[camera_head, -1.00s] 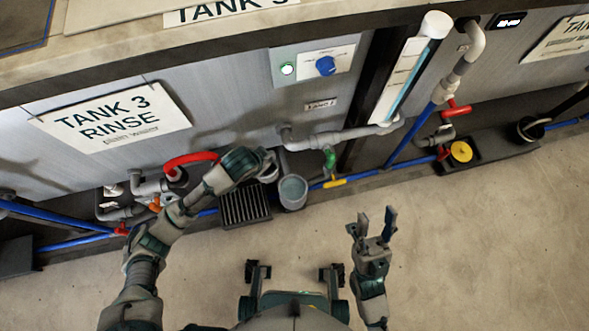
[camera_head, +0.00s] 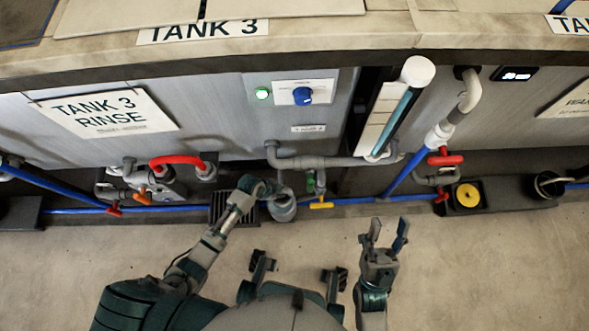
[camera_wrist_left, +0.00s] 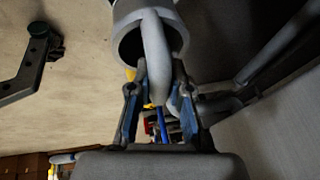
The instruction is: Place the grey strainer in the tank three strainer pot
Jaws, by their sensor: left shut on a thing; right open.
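My left gripper (camera_head: 268,189) is shut on the grey strainer (camera_wrist_left: 155,45) by its curved handle. In the left wrist view, the handle reaches down between the fingers in front of a round, dark-mouthed grey body. In the head view, the strainer is at the mouth of the grey strainer pot (camera_head: 283,213), which stands on the floor at the tank's foot. The gripper partly hides it, and I cannot tell whether the strainer is inside the pot or just above it. My right gripper (camera_head: 387,232) is open and empty over the floor, to the right of the pot.
A dark slotted grate (camera_head: 221,207) lies left of the pot, partly behind my left arm. Grey drain pipe (camera_head: 320,162) and a yellow-handled valve (camera_head: 321,205) are close behind and right. A red hose (camera_head: 180,159) is at left. Floor in front is clear.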

